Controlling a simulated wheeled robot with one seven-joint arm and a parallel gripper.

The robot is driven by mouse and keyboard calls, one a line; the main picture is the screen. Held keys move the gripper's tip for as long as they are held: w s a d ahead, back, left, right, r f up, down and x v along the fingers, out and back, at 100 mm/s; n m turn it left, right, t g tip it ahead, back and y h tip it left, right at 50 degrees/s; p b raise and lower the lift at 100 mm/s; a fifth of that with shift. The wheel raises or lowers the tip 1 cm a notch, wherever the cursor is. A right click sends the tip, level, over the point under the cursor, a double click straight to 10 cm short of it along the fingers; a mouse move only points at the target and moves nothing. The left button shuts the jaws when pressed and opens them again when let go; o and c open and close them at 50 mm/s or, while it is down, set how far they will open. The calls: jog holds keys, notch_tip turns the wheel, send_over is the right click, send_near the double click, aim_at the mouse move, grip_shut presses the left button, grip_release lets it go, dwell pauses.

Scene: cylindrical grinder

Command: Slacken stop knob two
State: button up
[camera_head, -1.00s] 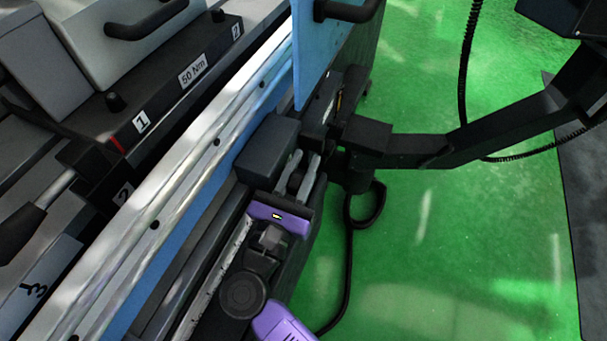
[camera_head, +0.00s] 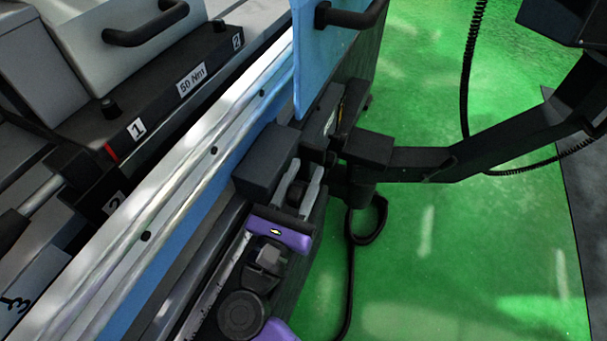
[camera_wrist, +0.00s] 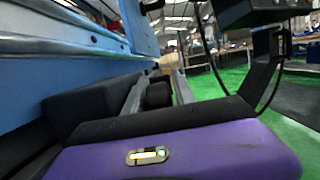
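My gripper (camera_head: 306,166) has a purple body and two grey fingers. The fingers stand apart on either side of a small dark round knob (camera_head: 297,193). The knob also shows between the fingers in the wrist view (camera_wrist: 158,94). I see no clear contact between the fingers and the knob. The knob is beside a black block (camera_head: 266,158) along the blue machine front. No number is readable on this knob. Two other black knobs stand by the label 1 (camera_head: 110,108) and the label 2 (camera_head: 219,25) on a black bar.
A bright metal rail (camera_head: 180,185) runs diagonally at left. A blue panel with a black handle (camera_head: 350,17) stands at the top. A black support arm (camera_head: 480,160) reaches in from the right, with a hanging coiled cable. Green floor (camera_head: 450,260) lies open at right.

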aim_at(292, 205)
jog(key=v, duration=0.7)
jog(key=shift+s+a+b, duration=0.15)
jog(key=shift+s+b, duration=0.25)
